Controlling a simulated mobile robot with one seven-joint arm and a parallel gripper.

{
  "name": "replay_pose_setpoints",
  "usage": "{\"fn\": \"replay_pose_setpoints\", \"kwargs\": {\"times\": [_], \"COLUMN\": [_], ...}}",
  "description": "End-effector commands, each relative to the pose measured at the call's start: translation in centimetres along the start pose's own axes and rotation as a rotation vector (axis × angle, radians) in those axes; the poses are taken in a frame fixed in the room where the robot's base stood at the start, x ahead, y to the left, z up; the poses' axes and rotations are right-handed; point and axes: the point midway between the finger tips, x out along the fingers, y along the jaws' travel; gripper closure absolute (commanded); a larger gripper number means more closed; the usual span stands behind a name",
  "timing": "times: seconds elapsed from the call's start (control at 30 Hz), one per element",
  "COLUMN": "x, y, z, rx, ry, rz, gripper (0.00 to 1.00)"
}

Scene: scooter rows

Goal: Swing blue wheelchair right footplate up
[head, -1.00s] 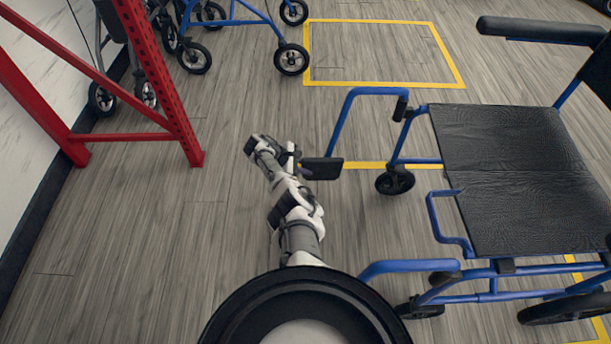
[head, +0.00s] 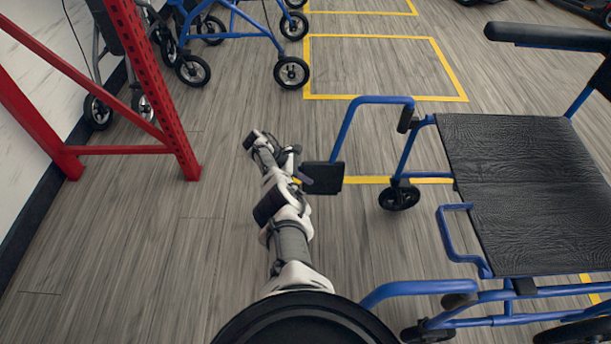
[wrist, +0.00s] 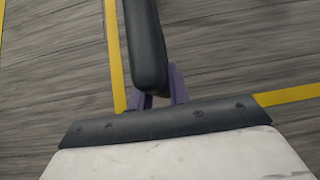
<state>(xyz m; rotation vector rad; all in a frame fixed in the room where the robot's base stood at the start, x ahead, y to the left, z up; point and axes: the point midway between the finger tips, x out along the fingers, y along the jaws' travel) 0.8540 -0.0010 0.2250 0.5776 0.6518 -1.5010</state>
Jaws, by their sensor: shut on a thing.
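The blue wheelchair (head: 475,208) stands at the right with its front toward the left. Its right footplate (head: 324,177), a black plate, hangs at the lower end of the far blue front tube and is tilted. My gripper (head: 302,178) reaches it from the left and is shut on its edge. In the wrist view the footplate (wrist: 145,45) shows as a long dark bar between the purple fingers of my gripper (wrist: 161,92). The near footplate is hidden behind my body.
A red metal frame (head: 180,110) stands at the left by the wall. Yellow lines (head: 385,97) mark the floor. The floor between the red frame and my arm is clear.

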Motion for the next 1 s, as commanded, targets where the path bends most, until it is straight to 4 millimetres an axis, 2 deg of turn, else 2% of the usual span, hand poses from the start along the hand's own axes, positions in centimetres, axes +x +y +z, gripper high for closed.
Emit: {"fn": "replay_pose_setpoints", "kwargs": {"times": [0.03,0.07,0.2,0.57,0.77,1.0], "x": [-0.1,-0.1,-0.1,-0.6,-4.0,-9.5], "y": [-0.1,-0.1,-0.1,0.0,0.0,0.0], "z": [-0.2,-0.2,-0.1,0.0,0.1,0.0], "rx": [-0.005,-0.004,-0.003,-0.001,-0.002,-0.002], "ry": [0.003,0.003,0.002,0.002,0.003,0.003], "rz": [-0.002,-0.002,-0.001,0.001,0.002,0.002], "gripper": [1.0,0.78,0.6,0.6,0.6,0.6]}}
